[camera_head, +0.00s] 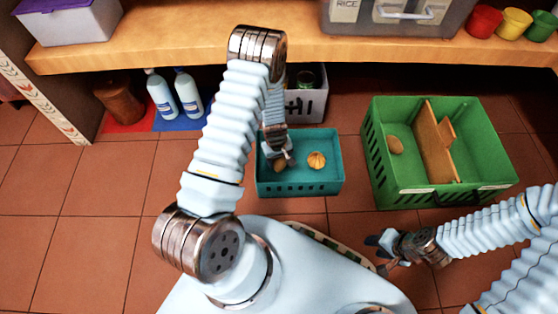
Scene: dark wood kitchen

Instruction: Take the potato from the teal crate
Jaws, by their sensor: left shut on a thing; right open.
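The teal crate (330,185) stands on the tiled floor in the middle of the head view. My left gripper (279,160) reaches down into its left part and is shut on a brown potato (280,166), which is partly hidden by the fingers. I cannot tell whether the potato still touches the crate floor. A ribbed orange-yellow thing (316,160) lies in the crate, to the right of the gripper. My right gripper (376,254) is open and empty, low in front of the green crate.
A green crate (485,160) with a cardboard divider (433,150) stands on the right, with a brown oval thing (395,145) in its left part. A white bin (318,104) is behind the teal crate. Two bottles (161,97) stand left under the wooden shelf (170,40).

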